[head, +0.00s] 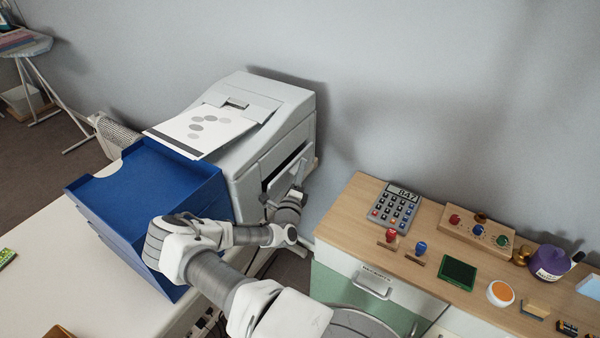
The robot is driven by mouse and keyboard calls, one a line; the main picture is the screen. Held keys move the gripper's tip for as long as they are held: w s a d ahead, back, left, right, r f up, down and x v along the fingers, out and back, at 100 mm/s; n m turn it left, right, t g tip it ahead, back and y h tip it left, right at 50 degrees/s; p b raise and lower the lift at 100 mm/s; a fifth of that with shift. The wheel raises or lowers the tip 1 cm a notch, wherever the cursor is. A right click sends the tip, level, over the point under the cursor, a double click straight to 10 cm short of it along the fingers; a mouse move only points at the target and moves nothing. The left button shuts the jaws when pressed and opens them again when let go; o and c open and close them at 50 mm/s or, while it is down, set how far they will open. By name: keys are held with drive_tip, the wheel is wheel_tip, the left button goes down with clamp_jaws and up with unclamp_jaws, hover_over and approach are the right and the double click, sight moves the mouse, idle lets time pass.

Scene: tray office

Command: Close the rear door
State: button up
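The grey printer (245,160) stands against the wall, behind the blue tray stack. On its right side is a dark opening (286,168), with a light grey panel (283,182) that looks like the rear door standing partly out from it. My arm reaches in from the bottom, bends over the blue trays and ends beside this opening. My gripper (299,188) is right at the panel's outer edge; I cannot tell whether it touches. The fingers are small and partly hidden, so their opening does not show.
Blue stacked trays (150,185) stand on the white desk (50,245) at left. A printed sheet (203,130) lies on the printer. A wooden-topped cabinet (350,205) at right holds a calculator (395,205), stamps and an ink bottle (549,262). A narrow gap separates desk and cabinet.

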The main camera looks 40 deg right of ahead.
drive_tip(key=shift+s+f, duration=0.15)
drive_tip(key=shift+f, duration=0.05)
drive_tip(key=v, duration=1.7)
drive_tip(key=shift+a, duration=0.25)
drive_tip(key=shift+r, duration=0.2)
